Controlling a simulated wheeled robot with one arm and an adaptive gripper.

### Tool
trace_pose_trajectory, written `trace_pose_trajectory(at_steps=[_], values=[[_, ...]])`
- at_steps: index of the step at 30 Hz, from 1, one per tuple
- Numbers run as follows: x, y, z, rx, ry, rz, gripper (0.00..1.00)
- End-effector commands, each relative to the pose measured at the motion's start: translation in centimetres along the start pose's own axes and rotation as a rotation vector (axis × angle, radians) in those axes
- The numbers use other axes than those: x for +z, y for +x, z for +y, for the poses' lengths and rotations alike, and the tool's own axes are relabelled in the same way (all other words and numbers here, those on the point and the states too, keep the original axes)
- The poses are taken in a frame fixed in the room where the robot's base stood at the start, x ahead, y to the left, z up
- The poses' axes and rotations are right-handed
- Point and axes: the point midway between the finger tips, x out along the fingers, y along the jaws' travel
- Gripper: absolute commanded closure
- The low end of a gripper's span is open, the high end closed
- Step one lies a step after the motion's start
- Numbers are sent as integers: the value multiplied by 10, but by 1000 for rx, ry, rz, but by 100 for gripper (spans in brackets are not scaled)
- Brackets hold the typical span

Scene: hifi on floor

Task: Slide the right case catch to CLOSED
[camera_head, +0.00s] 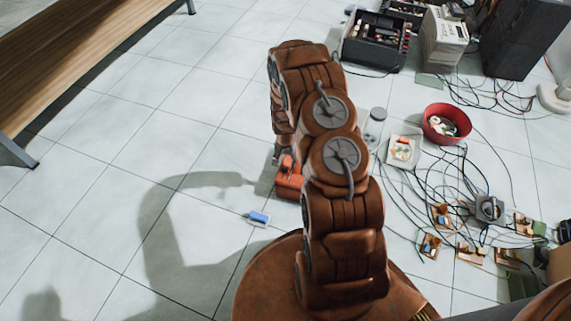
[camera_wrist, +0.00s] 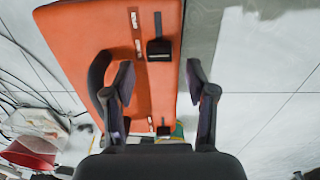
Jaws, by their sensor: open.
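The orange case (camera_head: 289,180) lies on the tiled floor beside my arm in the head view, partly hidden by it. In the wrist view the case (camera_wrist: 80,30) fills the upper middle. One black catch (camera_wrist: 159,48) sits on a narrow dark track with small pale labels beside it, too small to read. A second black catch (camera_wrist: 164,130) shows lower, near my gripper's base. I cannot tell which one is the right catch. My gripper (camera_wrist: 162,78) is open and empty over the case, its fingers apart on either side of the track, touching neither catch visibly.
A red bowl (camera_head: 446,124), a white tray (camera_head: 403,150), loose cables and small circuit boards crowd the floor to the right. A blue-and-white object (camera_head: 258,218) lies near the case. A wooden bench (camera_head: 70,50) stands at upper left. Left floor is mostly clear.

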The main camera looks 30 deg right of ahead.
Motion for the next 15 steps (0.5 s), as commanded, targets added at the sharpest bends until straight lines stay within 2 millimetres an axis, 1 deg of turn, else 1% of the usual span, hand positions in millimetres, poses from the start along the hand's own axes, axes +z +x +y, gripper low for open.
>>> trace_pose_trajectory(at_steps=[3,15], values=[[-1,-17,0,-1,-1,3,44],[-1,-70,0,-1,-2,3,44]])
